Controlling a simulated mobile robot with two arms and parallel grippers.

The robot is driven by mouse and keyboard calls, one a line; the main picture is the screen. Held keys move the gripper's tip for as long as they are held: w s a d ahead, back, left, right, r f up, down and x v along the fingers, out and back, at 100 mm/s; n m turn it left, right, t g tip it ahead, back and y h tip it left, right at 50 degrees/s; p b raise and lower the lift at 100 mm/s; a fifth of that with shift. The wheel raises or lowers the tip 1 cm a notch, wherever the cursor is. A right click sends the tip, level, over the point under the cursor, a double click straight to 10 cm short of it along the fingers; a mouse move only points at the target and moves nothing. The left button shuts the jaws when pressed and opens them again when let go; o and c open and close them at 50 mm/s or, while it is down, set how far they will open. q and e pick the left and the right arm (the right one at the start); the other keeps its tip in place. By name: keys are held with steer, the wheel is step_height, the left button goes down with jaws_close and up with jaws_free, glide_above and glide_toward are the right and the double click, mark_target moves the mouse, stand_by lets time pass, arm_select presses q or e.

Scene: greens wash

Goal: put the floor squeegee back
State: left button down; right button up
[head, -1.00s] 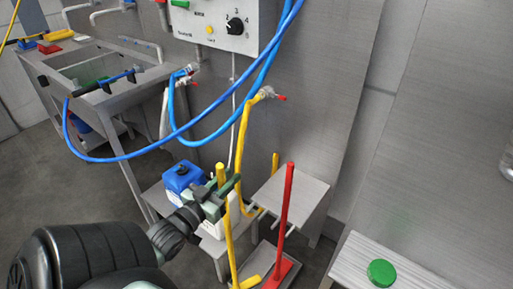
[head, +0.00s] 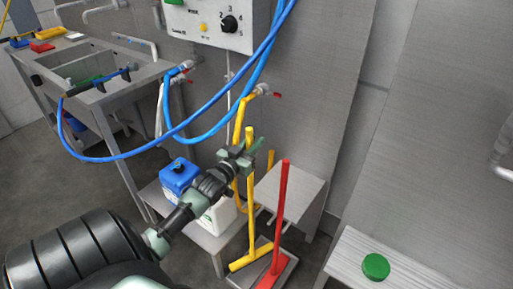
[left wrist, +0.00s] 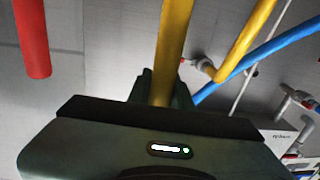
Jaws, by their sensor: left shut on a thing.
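The yellow floor squeegee (head: 251,205) is upright, with a long yellow handle and a yellow cross-head at its foot. My left gripper (head: 247,153) is shut on the handle just below its top. In the left wrist view the handle (left wrist: 173,45) rises from between the jaws. The squeegee's head is low, beside the foot of a red-handled tool (head: 282,210) and over or at the grey floor tray (head: 289,272). I cannot tell whether it touches the tray. The red handle (left wrist: 32,40) also shows in the left wrist view. My right gripper is out of view.
A low grey stand holds a blue-topped container (head: 179,176) and a white one, left of the squeegee. A small grey table (head: 295,190) is behind the red handle. A yellow hose and a blue hose (head: 190,125) hang nearby. A bench with a green disc (head: 376,266) is right.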

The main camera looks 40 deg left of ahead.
arm_select(q)
steer(key=shift+w+a+f, duration=0.1)
steer(key=shift+w+f, duration=0.25)
steer(key=shift+f, duration=0.5)
steer(key=shift+w+a+f, duration=0.1)
steer(key=shift+w+f, duration=0.25)
steer(key=shift+f, duration=0.45)
steer(key=shift+d+f, duration=0.1)
steer(key=shift+f, duration=0.3)
steer(key=c, duration=1.3)
jaws_free()
steer(key=shift+f, duration=0.1)
steer(key=s, duration=0.4)
steer(key=s+d, duration=0.1)
steer(key=s, duration=0.3)
steer(key=s+d, duration=0.1)
steer(key=s, duration=0.3)
steer(key=shift+d+r, duration=0.1)
steer(key=shift+r, duration=0.3)
